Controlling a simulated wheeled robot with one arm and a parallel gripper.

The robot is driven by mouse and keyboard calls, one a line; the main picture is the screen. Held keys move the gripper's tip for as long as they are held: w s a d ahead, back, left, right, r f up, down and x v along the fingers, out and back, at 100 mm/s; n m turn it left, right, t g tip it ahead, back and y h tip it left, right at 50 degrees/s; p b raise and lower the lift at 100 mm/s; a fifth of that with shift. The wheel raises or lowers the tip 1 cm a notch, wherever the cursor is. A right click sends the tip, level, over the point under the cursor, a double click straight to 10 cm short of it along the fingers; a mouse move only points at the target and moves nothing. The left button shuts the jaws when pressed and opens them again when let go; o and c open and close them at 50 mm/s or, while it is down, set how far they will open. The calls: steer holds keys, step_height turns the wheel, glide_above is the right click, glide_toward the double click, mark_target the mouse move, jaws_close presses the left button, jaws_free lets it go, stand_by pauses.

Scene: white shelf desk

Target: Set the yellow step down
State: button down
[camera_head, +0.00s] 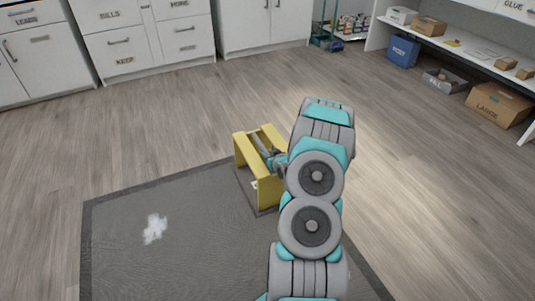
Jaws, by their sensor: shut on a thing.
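The yellow step (269,192) is in the middle of the head view, at the far edge of the grey mat (190,235). It looks upright, with a slot-like opening in its top. My gripper (266,150) is at the step's top and shut on it. My arm comes from the bottom of the view and hides the step's right side and part of the jaws. A dark patch shows under and beside the step. I cannot tell whether its feet touch the mat.
A white patch (155,229) lies on the mat at left. White cabinets (145,35) line the back wall. At right, a shelf desk (465,45) has a blue bin (403,51), a grey box (443,81) and a cardboard box (499,103) below it. The wooden floor between is clear.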

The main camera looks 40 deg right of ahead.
steer(key=c, duration=0.7)
jaws_free()
steer(key=shift+o, duration=0.2)
